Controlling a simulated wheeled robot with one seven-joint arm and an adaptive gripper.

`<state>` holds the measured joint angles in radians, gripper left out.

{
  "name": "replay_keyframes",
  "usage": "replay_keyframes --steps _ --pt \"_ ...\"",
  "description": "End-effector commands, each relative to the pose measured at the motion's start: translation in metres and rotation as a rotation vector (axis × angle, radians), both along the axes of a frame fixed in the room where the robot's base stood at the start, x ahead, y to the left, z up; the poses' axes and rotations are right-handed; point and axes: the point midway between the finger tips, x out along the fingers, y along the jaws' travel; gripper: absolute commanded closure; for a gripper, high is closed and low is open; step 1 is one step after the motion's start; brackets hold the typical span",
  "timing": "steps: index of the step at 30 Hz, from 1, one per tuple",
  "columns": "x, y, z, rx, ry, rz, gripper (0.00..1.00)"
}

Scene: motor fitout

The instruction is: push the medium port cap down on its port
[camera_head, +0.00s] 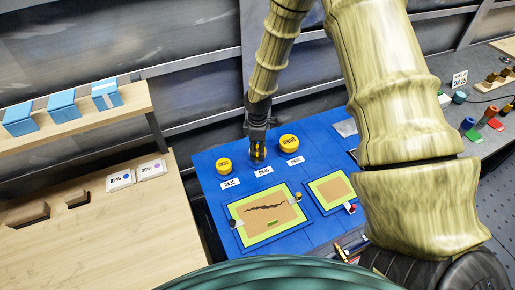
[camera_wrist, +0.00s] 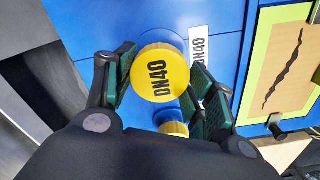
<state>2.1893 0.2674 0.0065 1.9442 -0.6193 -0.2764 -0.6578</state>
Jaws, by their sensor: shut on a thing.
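The medium port cap, yellow and marked DN40 (camera_wrist: 160,73), sits between the two fingers of my gripper (camera_wrist: 163,88) in the wrist view, its lettered top facing the camera. In the head view my gripper (camera_head: 257,150) points down over the blue board, behind the middle DN40 label (camera_head: 263,171), which also shows in the wrist view (camera_wrist: 199,50). The fingers are shut on the cap and mostly cover it in the head view. The port under the cap is hidden, and I cannot tell how far down the cap sits.
Yellow DN32 (camera_head: 223,165) and DN50 (camera_head: 288,141) caps stand close on either side of my gripper. On the blue board (camera_head: 208,184), green-framed panels (camera_head: 268,217) lie in front. A wooden bench (camera_head: 90,235) is at the left; a grey counter with small parts is at the right.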

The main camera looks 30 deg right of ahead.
Motion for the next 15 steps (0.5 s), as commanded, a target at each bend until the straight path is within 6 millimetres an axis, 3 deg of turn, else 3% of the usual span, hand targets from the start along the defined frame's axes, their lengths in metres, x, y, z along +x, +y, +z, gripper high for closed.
replay_keyframes --steps 15 --pt "0.0000 0.0000 -0.0033 0.000 0.000 0.000 0.56"
